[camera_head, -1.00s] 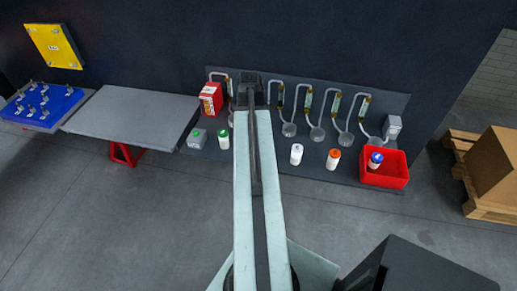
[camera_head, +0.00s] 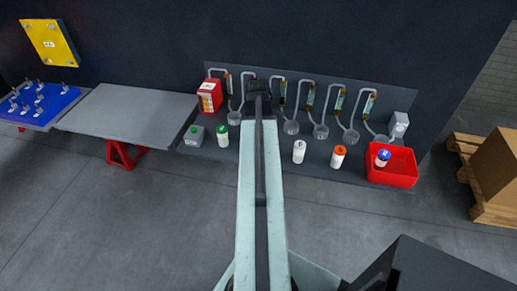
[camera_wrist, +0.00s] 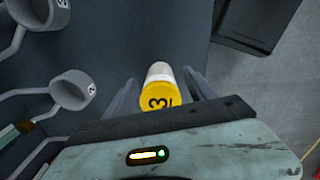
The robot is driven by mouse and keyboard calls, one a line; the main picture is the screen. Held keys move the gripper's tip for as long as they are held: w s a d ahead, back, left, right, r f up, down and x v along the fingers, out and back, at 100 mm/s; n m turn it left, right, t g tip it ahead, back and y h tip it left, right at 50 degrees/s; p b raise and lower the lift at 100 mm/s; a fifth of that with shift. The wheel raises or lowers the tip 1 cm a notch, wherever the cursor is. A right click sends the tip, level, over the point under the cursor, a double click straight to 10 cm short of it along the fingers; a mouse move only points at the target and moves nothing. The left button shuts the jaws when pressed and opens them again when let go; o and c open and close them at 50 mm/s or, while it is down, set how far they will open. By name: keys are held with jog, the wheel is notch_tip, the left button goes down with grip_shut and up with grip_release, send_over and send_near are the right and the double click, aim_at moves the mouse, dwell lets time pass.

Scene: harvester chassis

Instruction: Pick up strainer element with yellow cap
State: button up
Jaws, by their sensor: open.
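In the wrist view the strainer element with yellow cap (camera_wrist: 160,92) has a white body and a black 3 on the cap. My gripper (camera_wrist: 158,77) is open, with one dark finger on each side of it. A gap shows on the left; the right finger is close, and I cannot tell whether it touches. In the head view my gripper (camera_head: 258,90) is at the shelf behind my arm, and the yellow-capped element is hidden there.
White elements with green (camera_head: 223,135), white (camera_head: 299,151) and orange (camera_head: 338,156) caps stand on the shelf. A blue-capped one (camera_head: 382,158) is in the red bin (camera_head: 398,181). Grey cups on curved pipes (camera_wrist: 72,89) lie left in the wrist view.

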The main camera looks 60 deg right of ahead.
jog(key=shift+f, duration=0.4)
grip_shut()
notch_tip(320, 180, up, 10)
jog(key=p, duration=1)
jog(key=shift+r, duration=0.1)
jog(key=shift+w+a, duration=0.1)
